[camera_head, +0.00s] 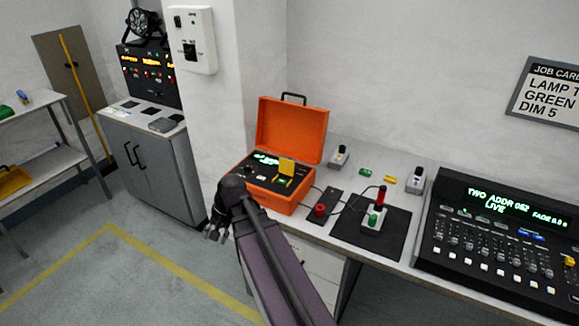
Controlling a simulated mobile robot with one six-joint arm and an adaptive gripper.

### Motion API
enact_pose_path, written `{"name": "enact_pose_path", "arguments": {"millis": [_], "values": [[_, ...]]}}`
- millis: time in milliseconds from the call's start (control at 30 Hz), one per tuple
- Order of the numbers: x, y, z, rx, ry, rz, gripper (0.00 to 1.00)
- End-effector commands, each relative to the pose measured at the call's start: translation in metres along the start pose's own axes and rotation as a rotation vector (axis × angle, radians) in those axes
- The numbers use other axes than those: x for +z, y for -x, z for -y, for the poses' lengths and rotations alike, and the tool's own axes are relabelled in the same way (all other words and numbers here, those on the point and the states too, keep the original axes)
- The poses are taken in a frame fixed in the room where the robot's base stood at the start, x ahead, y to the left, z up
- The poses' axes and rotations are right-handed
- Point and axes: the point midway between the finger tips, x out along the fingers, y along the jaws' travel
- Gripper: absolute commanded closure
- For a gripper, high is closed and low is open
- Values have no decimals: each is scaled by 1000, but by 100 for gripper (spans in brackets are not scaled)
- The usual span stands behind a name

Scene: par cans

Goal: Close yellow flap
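The yellow flap (287,166) stands raised on the black panel inside an open orange case (292,130), which sits on the grey bench. Small yellow and green parts lie on the panel just below the flap. My gripper (215,236) is to the left of the case and in front of the bench, over the floor and apart from the flap. Its fingers look spread, with nothing between them. My wrist and forearm cover the lower left corner of the case.
A red push button (320,210) and a black mat (372,228) with a red-topped device lie right of the case. A lighting console (495,240) fills the right bench end. A grey cabinet (155,165) stands at left. The case's raised lid is behind the flap.

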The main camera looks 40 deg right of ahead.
Motion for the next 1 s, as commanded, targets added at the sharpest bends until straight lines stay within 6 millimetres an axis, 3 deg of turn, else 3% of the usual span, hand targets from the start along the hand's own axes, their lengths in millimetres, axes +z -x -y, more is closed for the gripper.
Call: {"name": "enact_pose_path", "arguments": {"millis": [33,267,567,767,1000], "values": [[-15,-3,-7,-44,-75,1,40],[-65,10,-28,-259,-421,33,40],[-132,43,-71,-552,-849,121,40],[-174,74,-113,-757,-1109,212,40],[-217,120,-176,-1013,-1382,365,40]]}}
